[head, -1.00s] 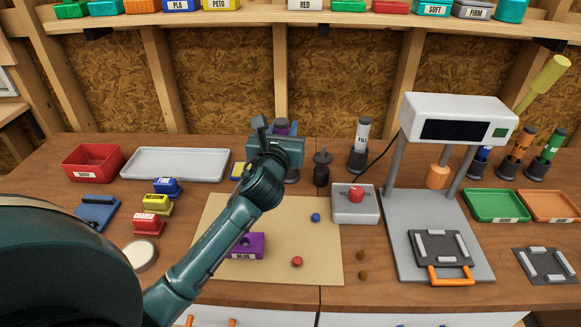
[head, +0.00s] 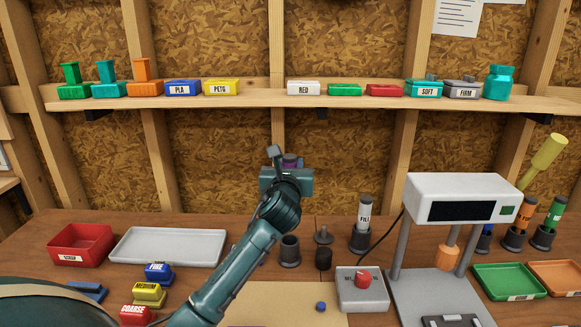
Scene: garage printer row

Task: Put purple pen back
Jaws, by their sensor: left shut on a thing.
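My left gripper (head: 289,167) is raised in the middle of the view and shut on the purple pen. Below the gripper, a dark round holder (head: 290,250) stands on the bench with an open top and looks empty. The pen appears apart from it. My right gripper is not in view.
A white pen stands in a dark holder (head: 360,239) to the right, with dark round parts (head: 323,259) between. A box with a red button (head: 362,290) and a white press (head: 460,199) stand further right. A red bin (head: 80,245) and grey tray (head: 168,247) are left. A loaded shelf (head: 270,101) runs above.

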